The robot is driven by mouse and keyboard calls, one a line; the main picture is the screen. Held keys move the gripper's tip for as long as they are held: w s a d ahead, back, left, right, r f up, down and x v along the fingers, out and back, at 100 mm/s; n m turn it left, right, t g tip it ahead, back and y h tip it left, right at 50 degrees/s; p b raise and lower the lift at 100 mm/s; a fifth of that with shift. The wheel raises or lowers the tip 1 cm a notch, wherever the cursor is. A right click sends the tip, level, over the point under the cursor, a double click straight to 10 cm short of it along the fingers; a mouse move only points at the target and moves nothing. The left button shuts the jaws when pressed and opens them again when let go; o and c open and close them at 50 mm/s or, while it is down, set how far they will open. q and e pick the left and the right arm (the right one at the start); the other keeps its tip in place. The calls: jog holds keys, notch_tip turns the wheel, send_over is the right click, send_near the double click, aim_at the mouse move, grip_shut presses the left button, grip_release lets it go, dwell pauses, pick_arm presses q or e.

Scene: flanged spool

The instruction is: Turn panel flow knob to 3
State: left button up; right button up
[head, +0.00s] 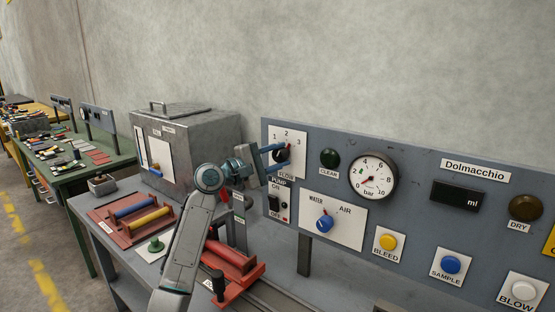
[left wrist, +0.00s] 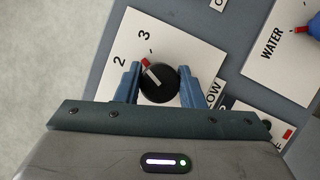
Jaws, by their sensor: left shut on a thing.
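The flow knob (left wrist: 160,84) is round and black, on a white plate (left wrist: 192,48) marked FLOW. Its red-and-white pointer points between the 2 and the 3, somewhat nearer the 3, in the left wrist view. My left gripper (head: 281,154) is shut on the knob, with one blue finger on each side of it (left wrist: 160,88). In the head view the fingers partly hide the knob, and the plate (head: 274,138) shows 1, 2 and 3 above it. My right gripper is not in view.
The grey panel (head: 410,170) also carries a blue WATER/AIR knob (head: 324,222), a pump switch (head: 275,203), a bar gauge (head: 373,176) and several buttons. A metal box (head: 205,140) and red trays with spools stand on the bench left of the panel.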

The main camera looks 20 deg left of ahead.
pick_arm(q)
jog(key=m+g, duration=0.1)
jog(key=m, duration=0.2)
jog(key=shift+y, duration=0.3)
jog(key=shift+m+g+p, duration=0.35)
jog(key=shift+m+g, duration=0.05)
jog(key=shift+m, duration=0.3)
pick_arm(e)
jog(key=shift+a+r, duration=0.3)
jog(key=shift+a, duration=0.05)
pick_arm(q)
jog(key=shift+f, duration=0.1)
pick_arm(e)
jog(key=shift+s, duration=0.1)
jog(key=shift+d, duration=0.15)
pick_arm(q)
jog(key=o, duration=1)
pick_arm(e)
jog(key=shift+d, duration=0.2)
pick_arm(q)
jog(key=shift+a, duration=0.1)
jog(key=shift+s+a, duration=0.25)
jog(key=shift+s, duration=0.05)
jog(key=b+v, duration=0.3)
jog(key=v, duration=0.7)
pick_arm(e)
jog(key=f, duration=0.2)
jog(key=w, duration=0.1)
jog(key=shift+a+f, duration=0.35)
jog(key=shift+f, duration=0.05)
